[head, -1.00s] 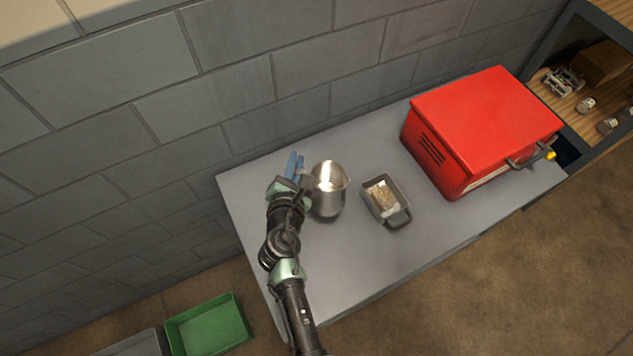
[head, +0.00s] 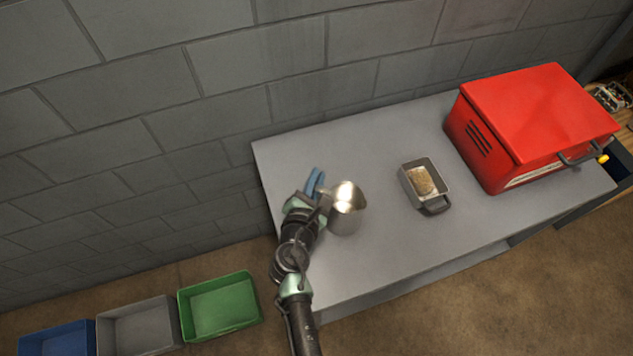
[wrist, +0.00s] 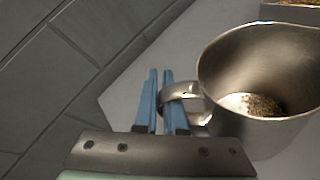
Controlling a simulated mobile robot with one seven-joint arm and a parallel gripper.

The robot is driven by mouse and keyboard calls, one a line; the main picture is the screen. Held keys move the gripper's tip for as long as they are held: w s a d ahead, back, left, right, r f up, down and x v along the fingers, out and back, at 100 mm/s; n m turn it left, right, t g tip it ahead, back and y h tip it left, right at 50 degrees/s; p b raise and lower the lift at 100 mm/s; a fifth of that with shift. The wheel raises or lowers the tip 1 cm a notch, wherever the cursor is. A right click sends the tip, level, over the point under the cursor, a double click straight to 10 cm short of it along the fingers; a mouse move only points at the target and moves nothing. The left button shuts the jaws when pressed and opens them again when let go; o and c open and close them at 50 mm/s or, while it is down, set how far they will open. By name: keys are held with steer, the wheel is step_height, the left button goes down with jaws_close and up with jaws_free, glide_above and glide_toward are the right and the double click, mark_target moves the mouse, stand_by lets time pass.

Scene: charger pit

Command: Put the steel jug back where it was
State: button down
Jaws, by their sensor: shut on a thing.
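The steel jug (head: 346,210) is upright over the left part of the grey table (head: 380,135). I cannot tell whether its base touches the table. My gripper (head: 315,183) is at the jug's left side. In the wrist view my gripper (wrist: 168,95) has its blue fingers shut on the handle of the jug (wrist: 245,75). A little grainy, brownish material lies in the bottom of the jug. The jug's far side and base are partly hidden.
A grey metal pan (head: 412,170) with grainy contents sits right of the jug. A red box-shaped appliance (head: 530,115) stands at the table's right end. Green (head: 222,306), grey (head: 140,328) and blue (head: 58,340) bins stand on the floor at left. A block wall runs behind the table.

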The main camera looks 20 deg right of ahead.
steer(key=c, duration=1)
jaws_free()
steer(key=shift+f, duration=0.15)
